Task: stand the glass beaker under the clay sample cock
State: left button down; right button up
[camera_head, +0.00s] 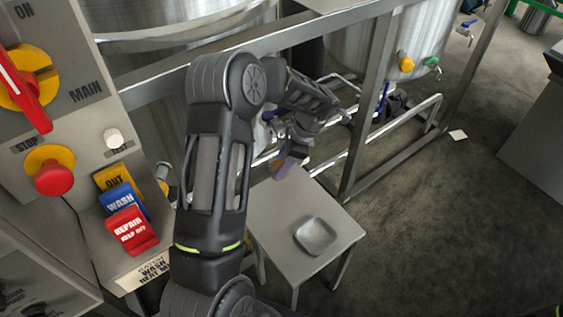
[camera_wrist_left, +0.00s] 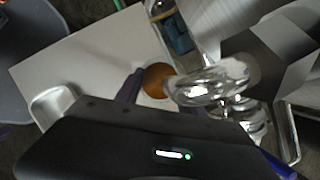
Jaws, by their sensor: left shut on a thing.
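My left gripper (camera_head: 291,160) is low beside the tank frame, above the far edge of a small stool (camera_head: 283,208). A round orange-brown part (camera_wrist_left: 157,80), perhaps the knob of the clay sample cock, shows close to the fingertips. In the head view the arm and gripper hide most of this spot. My right gripper is out of view.
A shallow metal dish (camera_head: 315,236) sits on the stool. Steel frame posts (camera_head: 368,100) and low pipes stand close to the gripper. A yellow knob (camera_head: 405,62) and a green cock (camera_head: 432,62) are on the farther tank. A switch panel (camera_head: 60,110) is at left.

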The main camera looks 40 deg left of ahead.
pick_arm(q)
jog(key=shift+f+b, duration=1.05)
jog(key=shift+f, duration=0.65)
jog(key=shift+s+d+f+b, duration=0.1)
jog(key=shift+f+b, duration=0.25)
jog(key=shift+f, duration=0.25)
jog(key=shift+s+d+f, duration=0.1)
jog(key=shift+f, duration=0.25)
jog(key=shift+s+f+b, duration=0.1)
jog(key=shift+f+b, duration=0.1)
jog(key=shift+b, duration=0.15)
jog(key=c, duration=0.6)
grip_release()
jog(key=shift+c, duration=0.2)
jog(key=a+p+v, duration=0.1)
jog(key=p+v, duration=0.1)
jog(key=v, duration=0.7)
jog(key=shift+w+r, duration=0.3)
jog(key=shift+r, duration=0.15)
